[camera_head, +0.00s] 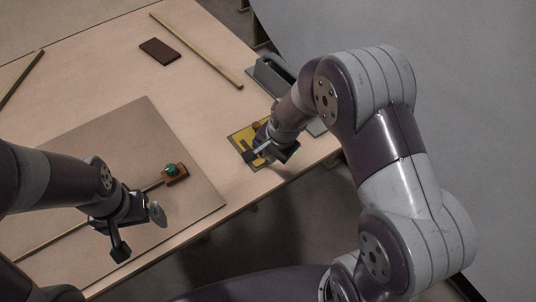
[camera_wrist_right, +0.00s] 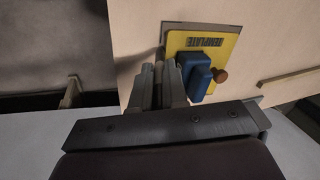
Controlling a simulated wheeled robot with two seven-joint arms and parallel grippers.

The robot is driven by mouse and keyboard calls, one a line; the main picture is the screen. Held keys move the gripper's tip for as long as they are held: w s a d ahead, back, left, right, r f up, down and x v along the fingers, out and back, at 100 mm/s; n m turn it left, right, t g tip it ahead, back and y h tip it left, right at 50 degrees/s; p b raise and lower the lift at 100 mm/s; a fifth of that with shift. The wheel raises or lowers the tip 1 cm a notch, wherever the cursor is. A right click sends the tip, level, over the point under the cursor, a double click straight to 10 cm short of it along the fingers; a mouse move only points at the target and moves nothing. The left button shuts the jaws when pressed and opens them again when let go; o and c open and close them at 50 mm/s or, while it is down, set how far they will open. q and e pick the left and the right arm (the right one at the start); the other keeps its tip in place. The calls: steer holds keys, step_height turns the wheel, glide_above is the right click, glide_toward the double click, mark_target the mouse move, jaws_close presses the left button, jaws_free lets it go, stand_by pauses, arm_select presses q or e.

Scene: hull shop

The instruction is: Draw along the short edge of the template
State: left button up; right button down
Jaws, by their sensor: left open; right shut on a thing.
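The yellow template (camera_head: 242,134) lies flat near the table's front right edge, on a grey plate. In the right wrist view the template (camera_wrist_right: 228,48) shows a printed label, and a brown round knob (camera_wrist_right: 221,75) stands at its side. My right gripper (camera_head: 262,154) is low at the template and shut. A blue block (camera_wrist_right: 195,74) is at its fingertips (camera_wrist_right: 172,78) and looks held; its tip is hidden, so I cannot tell whether it touches the sheet. My left gripper (camera_head: 139,231) is open and empty above the large board (camera_head: 118,134).
A wooden strip with a brown block and green knob (camera_head: 172,169) lies on the board. A dark brown block (camera_head: 160,51) and a long wooden strip (camera_head: 196,50) lie further back. A grey tray (camera_head: 272,77) stands at the right edge. The middle of the table is clear.

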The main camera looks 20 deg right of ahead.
steer(key=shift+w+d+f+b, duration=0.1)
steer(key=shift+w+d+b, duration=0.15)
steer(key=shift+d, duration=0.55)
steer(key=shift+w+d+b, duration=0.1)
steer(key=shift+w+d, duration=0.2)
steer(key=shift+d, duration=0.5)
steer(key=shift+w+d, duration=0.3)
steer(key=shift+d, duration=0.4)
steer(key=shift+w+d, duration=0.25)
steer(key=shift+d, duration=0.4)
step_height(320, 180, up, 13)
steer(key=p, duration=1.2)
